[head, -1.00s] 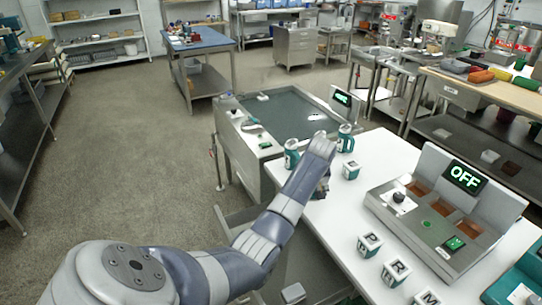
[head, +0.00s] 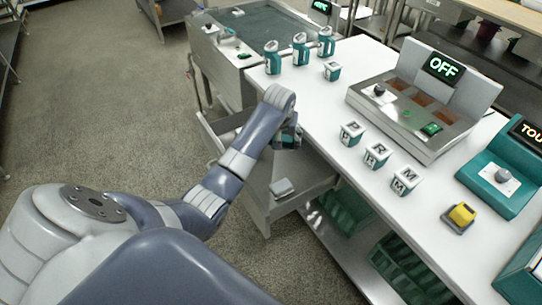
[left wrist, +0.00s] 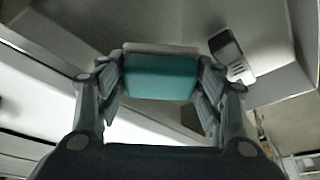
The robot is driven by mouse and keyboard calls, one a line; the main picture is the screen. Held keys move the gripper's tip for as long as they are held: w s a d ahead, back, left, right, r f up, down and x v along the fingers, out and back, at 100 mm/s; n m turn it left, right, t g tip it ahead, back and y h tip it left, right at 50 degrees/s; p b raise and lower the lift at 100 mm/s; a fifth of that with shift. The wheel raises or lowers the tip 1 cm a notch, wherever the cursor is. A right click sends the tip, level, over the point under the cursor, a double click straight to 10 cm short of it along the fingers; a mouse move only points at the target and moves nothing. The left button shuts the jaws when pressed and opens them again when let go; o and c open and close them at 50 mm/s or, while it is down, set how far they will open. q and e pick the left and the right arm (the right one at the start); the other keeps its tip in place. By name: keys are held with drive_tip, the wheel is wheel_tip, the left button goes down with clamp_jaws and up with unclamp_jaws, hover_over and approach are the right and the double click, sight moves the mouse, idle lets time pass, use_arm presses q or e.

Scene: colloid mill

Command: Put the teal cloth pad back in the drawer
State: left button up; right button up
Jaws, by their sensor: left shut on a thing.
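The teal cloth pad (left wrist: 160,77) is between the two fingers of my left gripper (left wrist: 158,80) in the left wrist view, with a pale edge along its far side. The gripper is shut on it. In the head view my left gripper (head: 287,138) is beside the white table's left edge, above the open drawer (head: 318,181). The drawer is pulled out under the tabletop; its grey interior also shows behind the pad in the left wrist view (left wrist: 265,30). The arm hides part of the drawer. My right gripper is not in view.
A small grey block (head: 283,187) lies in the drawer. On the white table (head: 320,110) stand several lettered cubes (head: 376,155), teal-and-white bottles (head: 300,48), a console reading OFF (head: 415,110) and a yellow button (head: 461,215). Green crates (head: 400,262) sit below.

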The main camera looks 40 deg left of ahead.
sight(280, 163)
use_arm(q)
drive_tip(key=f, duration=0.1)
drive_tip(key=a+f, duration=0.1)
drive_tip(key=f, duration=0.1)
drive_tip(key=shift+w+a+f, duration=0.2)
drive_tip(key=shift+a+f, duration=0.05)
drive_tip(key=shift+f, duration=0.15)
wheel_tip(280, 163, down, 4)
drive_tip(key=shift+s+d+r+b, duration=0.1)
drive_tip(key=shift+b, duration=0.2)
drive_tip(key=shift+f, duration=2.15)
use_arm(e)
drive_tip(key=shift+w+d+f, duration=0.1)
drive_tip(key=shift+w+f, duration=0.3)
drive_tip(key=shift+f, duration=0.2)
use_arm(q)
drive_tip(key=shift+f+b, duration=0.3)
drive_tip(key=o, duration=1)
drive_tip(key=shift+r, duration=0.1)
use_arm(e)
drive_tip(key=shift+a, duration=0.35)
